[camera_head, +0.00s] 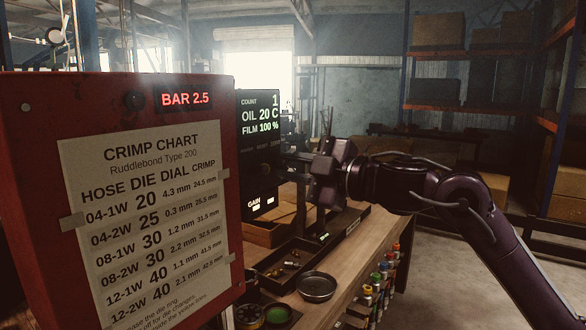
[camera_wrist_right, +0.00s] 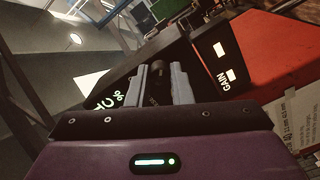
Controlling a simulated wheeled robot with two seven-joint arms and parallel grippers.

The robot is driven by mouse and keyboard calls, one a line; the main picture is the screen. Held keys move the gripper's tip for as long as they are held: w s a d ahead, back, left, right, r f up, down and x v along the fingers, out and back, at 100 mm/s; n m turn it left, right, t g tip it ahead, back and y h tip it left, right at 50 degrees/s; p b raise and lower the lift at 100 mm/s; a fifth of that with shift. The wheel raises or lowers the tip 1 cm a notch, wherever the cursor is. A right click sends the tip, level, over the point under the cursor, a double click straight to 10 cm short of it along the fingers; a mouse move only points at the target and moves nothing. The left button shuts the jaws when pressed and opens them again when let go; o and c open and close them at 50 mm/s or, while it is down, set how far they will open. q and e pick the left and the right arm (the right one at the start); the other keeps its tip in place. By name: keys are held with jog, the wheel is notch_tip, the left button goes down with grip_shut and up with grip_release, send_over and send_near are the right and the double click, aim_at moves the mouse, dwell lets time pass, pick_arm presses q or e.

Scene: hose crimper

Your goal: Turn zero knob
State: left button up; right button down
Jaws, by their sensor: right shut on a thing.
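My right gripper (camera_head: 292,157) reaches from the right to the side of the black display panel (camera_head: 258,125) in the head view. In the right wrist view, the two grey fingers of this gripper (camera_wrist_right: 159,82) are shut on a small dark knob (camera_wrist_right: 157,78) on the panel. I cannot read a label that names this knob. The panel shows COUNT 1, OIL 20 C and FILM 100 %, with GAIN lower down. In the head view the knob is hidden or too dark to make out. My left gripper is not in view.
A red cabinet (camera_head: 40,180) with a crimp chart (camera_head: 148,225) and a BAR 2.5 readout (camera_head: 185,99) fills the left. A workbench (camera_head: 345,262) below my right arm holds a metal bowl (camera_head: 317,287) and a tray of small parts. Shelves with boxes stand behind at right.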

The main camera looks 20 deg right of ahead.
dwell(0.3)
jog(key=c, duration=1.6)
grip_release()
jog(key=shift+o, duration=0.2)
jog(key=shift+s+d+f+b, duration=0.1)
jog(key=shift+s+d+b, duration=0.15)
jog(key=shift+b, duration=0.05)
jog(key=b+v, duration=0.3)
jog(key=v, duration=0.4)
